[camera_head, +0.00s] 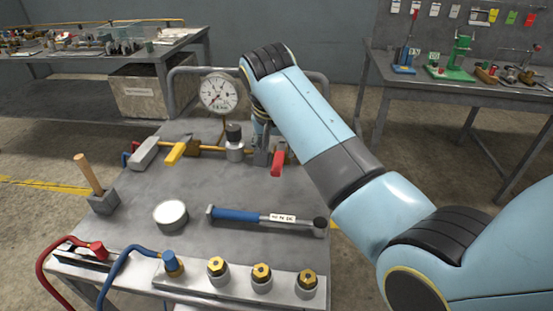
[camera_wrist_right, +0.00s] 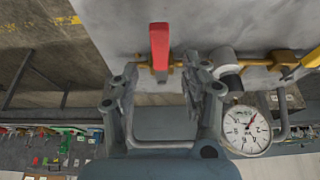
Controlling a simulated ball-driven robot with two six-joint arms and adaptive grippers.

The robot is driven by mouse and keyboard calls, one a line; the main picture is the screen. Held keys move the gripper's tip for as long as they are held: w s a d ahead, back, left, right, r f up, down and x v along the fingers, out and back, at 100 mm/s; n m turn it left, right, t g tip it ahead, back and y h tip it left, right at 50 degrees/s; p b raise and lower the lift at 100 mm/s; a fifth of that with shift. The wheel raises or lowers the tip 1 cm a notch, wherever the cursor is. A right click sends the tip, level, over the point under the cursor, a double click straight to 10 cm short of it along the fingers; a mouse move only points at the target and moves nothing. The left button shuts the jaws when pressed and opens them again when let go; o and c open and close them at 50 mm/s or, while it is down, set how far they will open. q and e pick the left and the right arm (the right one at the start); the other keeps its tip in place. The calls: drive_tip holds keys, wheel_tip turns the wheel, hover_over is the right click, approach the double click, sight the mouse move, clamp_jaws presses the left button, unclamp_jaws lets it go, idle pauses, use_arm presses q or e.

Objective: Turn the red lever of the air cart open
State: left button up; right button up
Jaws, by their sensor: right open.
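The red lever (camera_head: 277,164) sits at the back right of the air cart's grey top (camera_head: 190,185), beside the brass pipe (camera_head: 207,150). In the right wrist view the red lever (camera_wrist_right: 159,42) stands just past the fingertips, roughly centred between them and pointing away across the cart top. My right gripper (camera_wrist_right: 160,75) is open, with nothing between its fingers. In the head view my right gripper (camera_head: 263,148) is partly hidden behind my arm and close beside the lever. I cannot tell if they touch. My left gripper is not in view.
A pressure gauge (camera_head: 218,92) and a grey rail (camera_head: 183,88) stand at the cart's back. A blue-handled tool (camera_head: 237,215), a round white-topped tin (camera_head: 171,214) and a wooden-handled tool (camera_head: 89,172) rest on the top. Tables stand behind, left and right (camera_head: 440,95).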

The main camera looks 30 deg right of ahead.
sight(278, 162)
drive_tip(key=x, duration=0.5)
drive_tip(key=shift+w+d+f, duration=0.1)
drive_tip(key=shift+f, duration=0.05)
clamp_jaws()
